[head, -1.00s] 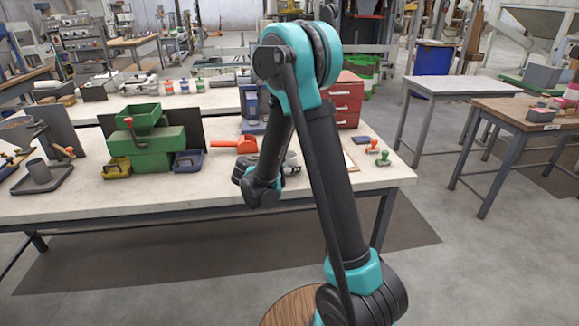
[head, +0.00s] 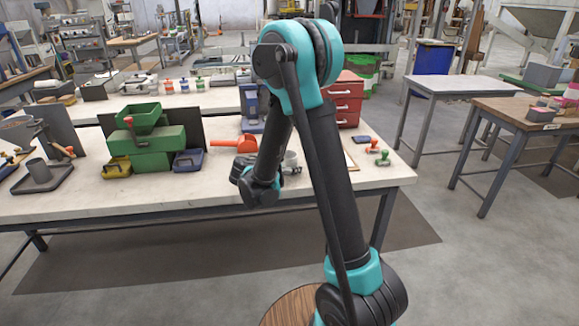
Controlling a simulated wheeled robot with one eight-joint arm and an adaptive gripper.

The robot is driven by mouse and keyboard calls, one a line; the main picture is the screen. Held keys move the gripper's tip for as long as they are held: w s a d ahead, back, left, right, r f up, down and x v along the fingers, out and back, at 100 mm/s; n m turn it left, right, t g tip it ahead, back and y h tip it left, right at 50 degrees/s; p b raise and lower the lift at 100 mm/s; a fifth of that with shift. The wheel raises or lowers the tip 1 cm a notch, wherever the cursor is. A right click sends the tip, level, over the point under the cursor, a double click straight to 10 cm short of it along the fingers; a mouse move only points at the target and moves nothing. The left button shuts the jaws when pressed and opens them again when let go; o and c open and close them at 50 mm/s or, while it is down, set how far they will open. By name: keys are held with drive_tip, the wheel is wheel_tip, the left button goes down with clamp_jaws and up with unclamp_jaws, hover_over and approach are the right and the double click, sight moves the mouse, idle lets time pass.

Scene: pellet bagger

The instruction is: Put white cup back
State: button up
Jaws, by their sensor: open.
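A pale cup-shaped thing (head: 291,160), which looks like the white cup, stands on the long pale workbench (head: 110,203), just right of my wrist. My forearm and wrist cover part of it. My gripper (head: 280,172) is low over the bench at the end of the bent arm, right beside the cup in the picture. It is open, but its fingers are mostly hidden behind my wrist. I cannot tell whether it touches the cup or whether the cup is between the fingers.
An orange scoop (head: 236,144) lies left of my wrist. A green machine (head: 150,140) stands left, with a yellow bin (head: 117,168) and a blue bin (head: 187,160). A red drawer cabinet (head: 346,100) and red and green stampers (head: 382,158) are at right.

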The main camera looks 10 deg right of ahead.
drive_tip(key=v, duration=1)
drive_tip(key=shift+s+a+r, duration=0.15)
drive_tip(key=shift+s+r, duration=0.05)
drive_tip(key=shift+s, duration=0.1)
drive_tip(key=s+d+f+m+g+y, duration=0.4)
drive_tip(key=s+d+f+m+g, duration=0.15)
drive_tip(key=s+d+m, duration=0.7)
drive_tip(key=s+f+m+y, duration=0.2)
drive_tip(key=s+m, duration=0.3)
drive_tip(key=m, duration=0.2)
drive_tip(key=s+a+f+m+y, duration=0.1)
drive_tip(key=s+f+m+y, duration=0.1)
drive_tip(key=s+m, duration=0.3)
drive_tip(key=shift+s+a+m+y, duration=0.15)
drive_tip(key=shift+m+y, duration=0.65)
drive_tip(key=shift+m, duration=0.45)
